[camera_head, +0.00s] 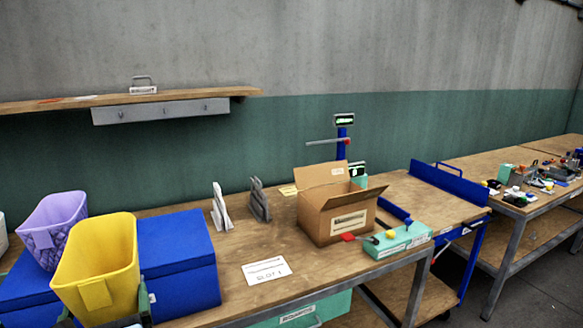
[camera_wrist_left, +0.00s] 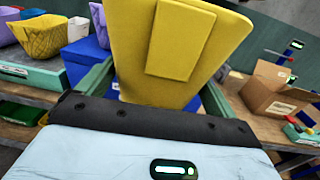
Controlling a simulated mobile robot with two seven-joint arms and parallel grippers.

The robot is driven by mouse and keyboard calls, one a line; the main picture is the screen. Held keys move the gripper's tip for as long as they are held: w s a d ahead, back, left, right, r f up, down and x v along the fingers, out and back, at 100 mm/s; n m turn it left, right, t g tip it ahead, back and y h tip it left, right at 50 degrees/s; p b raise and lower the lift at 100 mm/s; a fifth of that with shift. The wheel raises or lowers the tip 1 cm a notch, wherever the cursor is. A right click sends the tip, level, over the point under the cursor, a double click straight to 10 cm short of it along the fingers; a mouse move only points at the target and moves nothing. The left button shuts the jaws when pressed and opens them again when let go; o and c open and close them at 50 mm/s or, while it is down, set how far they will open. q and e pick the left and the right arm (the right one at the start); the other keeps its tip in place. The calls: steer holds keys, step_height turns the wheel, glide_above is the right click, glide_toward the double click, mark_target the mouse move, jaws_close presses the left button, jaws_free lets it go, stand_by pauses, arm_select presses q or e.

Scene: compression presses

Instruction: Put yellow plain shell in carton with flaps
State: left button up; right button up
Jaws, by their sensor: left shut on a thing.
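The yellow plain shell (camera_head: 95,262) is a smooth open-topped bin with a raised front tab, at the lower left of the head view. It fills the upper middle of the left wrist view (camera_wrist_left: 150,75). My left gripper (camera_head: 105,312) is shut on it, with one finger on each side; the fingers also show in the wrist view (camera_wrist_left: 155,95). The shell is held upright, in front of a blue box. The carton with flaps (camera_head: 337,222) stands open on the bench to the right, flaps spread; it also shows in the wrist view (camera_wrist_left: 270,98). Its inside is mostly hidden. My right gripper is not in view.
A blue box (camera_head: 180,262) stands right behind the shell, with a purple patterned shell (camera_head: 55,228) nearby. A yellow patterned shell (camera_wrist_left: 40,36) shows in the wrist view. Grey upright holders (camera_head: 259,201) and a teal control box (camera_head: 400,240) flank the carton. A label sheet (camera_head: 266,270) lies on clear bench.

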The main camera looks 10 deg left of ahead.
arm_select(q)
steer(key=s+d+f+m+t+h, duration=0.2)
steer(key=d+f+m+t+h, duration=0.1)
steer(key=d+f+m+h, duration=0.4)
steer(key=d+f+h, duration=0.3)
steer(key=d+f, duration=0.1)
steer(key=d, duration=0.1)
steer(key=shift+d+f, duration=0.3)
steer(key=shift+d, duration=0.05)
steer(key=shift+w, duration=0.2)
